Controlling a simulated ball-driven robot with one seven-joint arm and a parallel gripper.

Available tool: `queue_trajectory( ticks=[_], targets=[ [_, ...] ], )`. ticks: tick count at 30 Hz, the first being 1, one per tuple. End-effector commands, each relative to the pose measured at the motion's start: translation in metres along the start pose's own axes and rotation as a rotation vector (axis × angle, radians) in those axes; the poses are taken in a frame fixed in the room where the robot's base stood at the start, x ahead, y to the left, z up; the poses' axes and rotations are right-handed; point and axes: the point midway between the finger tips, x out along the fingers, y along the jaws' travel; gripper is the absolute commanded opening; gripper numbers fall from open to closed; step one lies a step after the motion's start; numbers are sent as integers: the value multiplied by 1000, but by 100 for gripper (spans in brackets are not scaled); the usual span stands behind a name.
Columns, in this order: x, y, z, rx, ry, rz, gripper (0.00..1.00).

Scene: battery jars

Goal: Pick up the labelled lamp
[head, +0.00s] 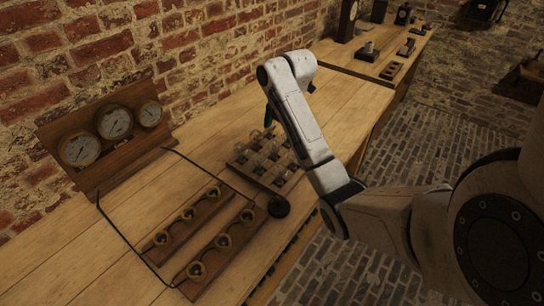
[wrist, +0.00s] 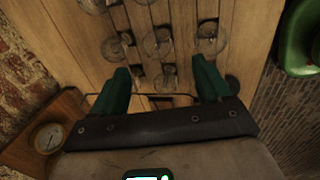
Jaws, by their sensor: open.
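Several clear glass lamps stand in a wooden rack (head: 256,172) on the bench in the head view. The wrist view looks down on the lamps from above, with one lamp (wrist: 158,42) ahead of the fingertips and another lamp (wrist: 211,38) to its right. A smaller lamp (wrist: 166,78) shows between the fingers. I cannot make out a label on any lamp. My gripper (wrist: 160,68) is open, its two green fingers spread wide above the lamps, and nothing is held. In the head view my arm hides part of the rack and most of the gripper.
Two wooden strips, a left one (head: 160,240) and a right one (head: 187,285), carry round brass fittings. A black round knob (head: 278,206) sits beside the rack. A gauge board (head: 100,178) stands against the brick wall. Bare bench (head: 60,262) lies at front left.

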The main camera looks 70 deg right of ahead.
Motion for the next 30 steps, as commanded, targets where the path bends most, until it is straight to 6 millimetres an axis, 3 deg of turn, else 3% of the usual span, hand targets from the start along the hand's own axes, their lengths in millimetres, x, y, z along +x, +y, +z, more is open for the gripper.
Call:
queue_trajectory(
  ticks=[1,13,21,30],
  targets=[
    [12,-1,-1,-2,1,0,77],
    [51,1,2,1,1,-3,77],
    [87,3,4,1,1,-2,77],
    [92,3,5,1,0,1,77]
  ],
)
